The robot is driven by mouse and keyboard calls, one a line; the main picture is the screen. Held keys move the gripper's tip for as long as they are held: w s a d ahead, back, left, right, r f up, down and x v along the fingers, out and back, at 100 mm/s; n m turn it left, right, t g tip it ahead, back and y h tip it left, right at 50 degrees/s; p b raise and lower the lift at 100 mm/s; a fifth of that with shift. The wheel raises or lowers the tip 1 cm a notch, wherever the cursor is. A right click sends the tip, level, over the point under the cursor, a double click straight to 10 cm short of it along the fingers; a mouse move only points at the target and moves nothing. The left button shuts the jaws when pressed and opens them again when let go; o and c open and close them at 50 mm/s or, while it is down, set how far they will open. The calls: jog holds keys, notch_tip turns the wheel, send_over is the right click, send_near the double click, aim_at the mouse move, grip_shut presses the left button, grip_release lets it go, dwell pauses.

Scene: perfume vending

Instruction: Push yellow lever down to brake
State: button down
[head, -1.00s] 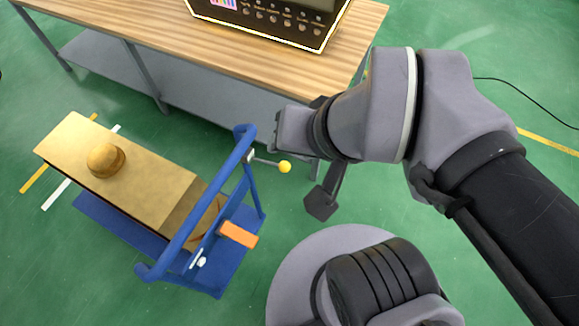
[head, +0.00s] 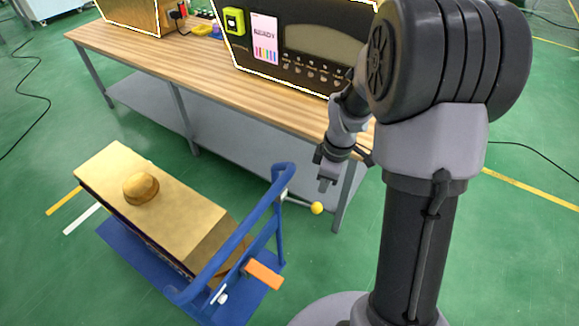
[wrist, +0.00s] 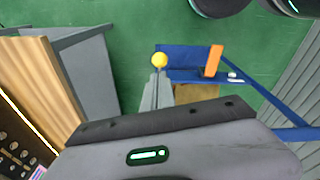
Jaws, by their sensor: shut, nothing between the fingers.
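The yellow lever knob (head: 317,208) sits on a thin rod off the upper right side of the blue cart's (head: 232,243) frame. In the wrist view the knob (wrist: 159,59) shows just beyond my fingertips. My gripper (head: 325,184) points down in the head view, a little above the knob, between the cart and the workbench. In the wrist view my gripper (wrist: 158,76) is shut and empty, its tips lined up with the knob. Whether the tips touch the knob cannot be told. The rod is mostly hidden behind my fingers in the wrist view.
A golden box (head: 165,205) with a round knob on top lies on the cart. An orange block (head: 263,274) sticks out low on the cart frame. The wooden workbench (head: 190,65) stands close behind my gripper, with a black machine (head: 300,50) on it. Green floor is open at right.

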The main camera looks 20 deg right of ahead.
aim_at(319, 205)
jog(key=shift+d+f+n, duration=0.25)
jog(key=shift+f+n, duration=0.25)
jog(key=shift+f, duration=0.55)
jog(key=f+b, duration=0.1)
jog(key=f, duration=0.1)
jog(key=f+b, duration=0.4)
jog(key=f, duration=0.1)
jog(key=shift+w+a, duration=0.2)
jog(key=shift+a, duration=0.15)
